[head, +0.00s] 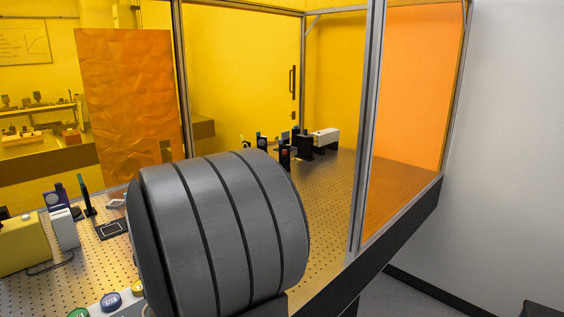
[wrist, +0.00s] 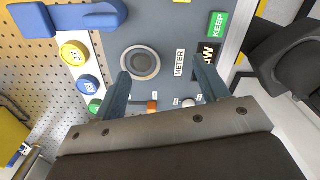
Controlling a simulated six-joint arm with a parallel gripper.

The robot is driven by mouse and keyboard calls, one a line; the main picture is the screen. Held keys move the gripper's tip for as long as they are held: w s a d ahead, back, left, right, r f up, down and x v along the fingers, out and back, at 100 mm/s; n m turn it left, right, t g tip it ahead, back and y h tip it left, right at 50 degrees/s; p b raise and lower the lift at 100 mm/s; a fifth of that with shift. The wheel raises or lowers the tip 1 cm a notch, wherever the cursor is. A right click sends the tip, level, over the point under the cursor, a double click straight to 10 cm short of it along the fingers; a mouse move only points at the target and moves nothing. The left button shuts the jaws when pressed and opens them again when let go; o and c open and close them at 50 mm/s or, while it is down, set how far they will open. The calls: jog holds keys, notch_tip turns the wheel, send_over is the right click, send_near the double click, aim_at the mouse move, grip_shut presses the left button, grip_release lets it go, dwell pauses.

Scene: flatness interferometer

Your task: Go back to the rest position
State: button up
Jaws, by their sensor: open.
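My gripper (wrist: 161,68) shows in the wrist view with its two fingers spread wide apart and nothing between them. The fingers hang over a grey-blue panel (wrist: 152,28). A round grey knob (wrist: 140,63) on the panel lies just beyond the gap, toward the left finger. In the head view the gripper cannot be made out; a large grey rounded part, likely my own arm, fills the lower middle and hides part of the table.
The wrist view shows yellow (wrist: 73,54), blue (wrist: 88,88) and green (wrist: 95,105) round buttons, and a blue handle-like part (wrist: 90,15). In the head view, optics (head: 300,145) stand on the perforated table (head: 325,190) inside framed amber panels. A metal post (head: 366,130) rises at the right.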

jog(key=a+f, duration=0.2)
jog(key=a, duration=0.1)
jog(key=a+f, duration=0.1)
jog(key=a, duration=0.1)
jog(key=shift+s+a+f, duration=0.15)
jog(key=shift+s+f, duration=0.15)
